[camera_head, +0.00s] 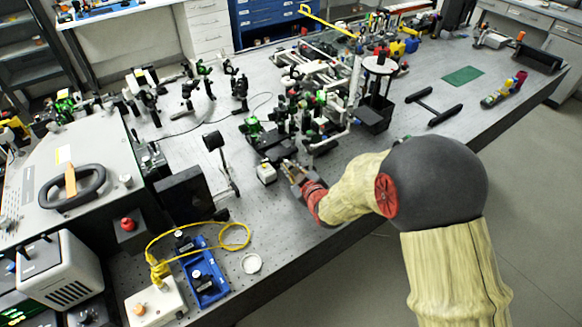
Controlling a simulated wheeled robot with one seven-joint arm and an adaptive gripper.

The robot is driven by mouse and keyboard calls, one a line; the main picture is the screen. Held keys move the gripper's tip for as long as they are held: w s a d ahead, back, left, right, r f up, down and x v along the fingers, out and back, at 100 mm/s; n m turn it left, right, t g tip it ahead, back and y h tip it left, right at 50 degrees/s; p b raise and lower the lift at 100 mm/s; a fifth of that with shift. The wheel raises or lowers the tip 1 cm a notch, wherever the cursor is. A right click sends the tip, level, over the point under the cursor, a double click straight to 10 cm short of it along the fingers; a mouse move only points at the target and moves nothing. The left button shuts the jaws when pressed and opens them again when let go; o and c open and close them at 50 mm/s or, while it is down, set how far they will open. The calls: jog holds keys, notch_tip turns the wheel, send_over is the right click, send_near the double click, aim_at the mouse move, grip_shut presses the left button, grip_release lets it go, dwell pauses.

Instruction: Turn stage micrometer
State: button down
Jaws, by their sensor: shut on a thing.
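My gripper (290,168) reaches in from the right over the optical bench, low beside a black stage assembly (268,142). Its fingers are shut on a small part at the stage's front side, which I take to be the stage micrometer. The micrometer itself is mostly hidden by the fingers and too small to make out, so its setting cannot be read. A small white box (266,173) stands just left of the fingertips.
The grey perforated bench (330,235) is clear in front of my gripper. Dense optics mounts stand behind the stage, with a black post assembly (375,95) to the right. A dark upright panel (184,195), a blue tray (205,278) and a yellow cable (235,235) lie left.

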jog(key=shift+d+r+m+g+y+p, duration=0.15)
jog(key=shift+m+g+y+p, duration=0.3)
jog(key=shift+m+p, duration=0.5)
jog(key=m+g+y+p, duration=0.1)
jog(key=m+p, duration=0.1)
jog(key=p, duration=0.1)
jog(key=shift+y, duration=0.25)
jog(key=m+y+p, duration=0.1)
jog(key=m+p, duration=0.1)
jog(key=m+g+y+p, duration=0.1)
jog(key=m+p, duration=0.1)
jog(key=p, duration=0.1)
jog(key=shift+w+d, duration=0.15)
jog(key=m, duration=0.1)
jog(key=m+y+p, duration=0.2)
jog(key=shift+f+g, duration=0.25)
jog(key=shift+g, duration=0.1)
jog(key=shift+w+d+f+m+y+p, duration=0.1)
jog(key=shift+m+y+p, duration=0.15)
jog(key=shift+m+y, duration=0.55)
jog(key=shift+m+y+p, duration=0.25)
jog(key=shift+m+y, duration=0.05)
jog(key=shift+m, duration=0.95)
jog(key=c, duration=1.8)
grip_release()
